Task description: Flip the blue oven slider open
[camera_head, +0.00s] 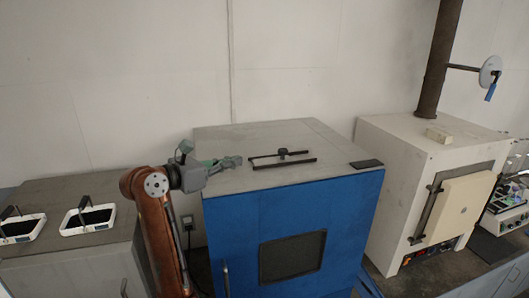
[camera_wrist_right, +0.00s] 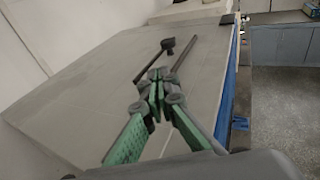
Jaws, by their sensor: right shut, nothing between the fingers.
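The blue oven (camera_head: 230,225) stands in the middle of the head view, with a grey top and a dark front window. Its slider (camera_head: 283,152) is a small dark knob piece between two dark parallel rails on the top; it also shows in the right wrist view (camera_wrist_right: 168,43). I cannot tell whether the slider is open. My right gripper (camera_head: 240,160) is over the left part of the oven top, just left of the rails. Its green-padded fingers (camera_wrist_right: 157,76) are shut and empty, pointing towards the rails. My left gripper is not in view.
A dark flat piece (camera_head: 367,164) lies on the oven top's right edge. A cream furnace (camera_head: 400,150) with a flue pipe stands to the right. White-framed trays (camera_head: 88,220) sit on a grey cabinet at left. A wall is behind.

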